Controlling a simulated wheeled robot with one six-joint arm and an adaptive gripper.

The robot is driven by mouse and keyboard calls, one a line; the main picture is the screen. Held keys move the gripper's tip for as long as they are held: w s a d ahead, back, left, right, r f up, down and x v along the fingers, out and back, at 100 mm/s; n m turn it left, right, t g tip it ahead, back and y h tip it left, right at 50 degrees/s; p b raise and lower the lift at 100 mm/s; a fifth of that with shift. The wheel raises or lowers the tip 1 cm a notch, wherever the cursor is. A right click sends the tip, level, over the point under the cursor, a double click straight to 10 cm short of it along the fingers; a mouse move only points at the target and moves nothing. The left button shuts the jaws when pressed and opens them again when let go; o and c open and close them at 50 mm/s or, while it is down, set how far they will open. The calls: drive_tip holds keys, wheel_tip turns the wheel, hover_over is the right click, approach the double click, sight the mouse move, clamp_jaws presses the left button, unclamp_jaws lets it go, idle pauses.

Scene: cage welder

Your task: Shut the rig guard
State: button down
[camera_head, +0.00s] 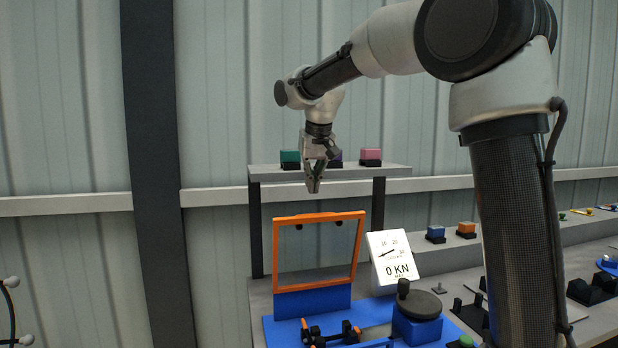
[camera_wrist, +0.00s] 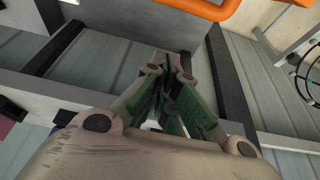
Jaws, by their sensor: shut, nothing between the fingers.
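The rig guard (camera_head: 275,253) is an orange rectangular frame standing upright, raised at the back of a blue rig base (camera_head: 368,313). Part of its orange edge also shows at the top of the wrist view (camera_wrist: 190,7). My gripper (camera_head: 313,189) is shut and empty, pointing down above the guard's top bar and apart from it. In the wrist view my gripper's fingers (camera_wrist: 172,66) meet with nothing between them. Small black and orange fixtures (camera_head: 330,332) sit on the base in front of the guard.
A gauge panel (camera_head: 393,257) reading 0 KN and a black handwheel (camera_head: 419,303) stand right of the guard. A shelf (camera_head: 335,174) behind my gripper carries a green block (camera_head: 290,156) and a pink block (camera_head: 371,155). More blocks lie on the right bench.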

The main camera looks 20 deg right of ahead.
drive_tip(key=f, duration=0.1)
drive_tip(key=s+f, duration=0.1)
drive_tip(key=f, duration=0.1)
drive_tip(key=s+f, duration=0.1)
drive_tip(key=f, duration=0.1)
drive_tip(key=shift+d+f, duration=0.15)
drive_tip(key=shift+f, duration=0.1)
idle(0.3)
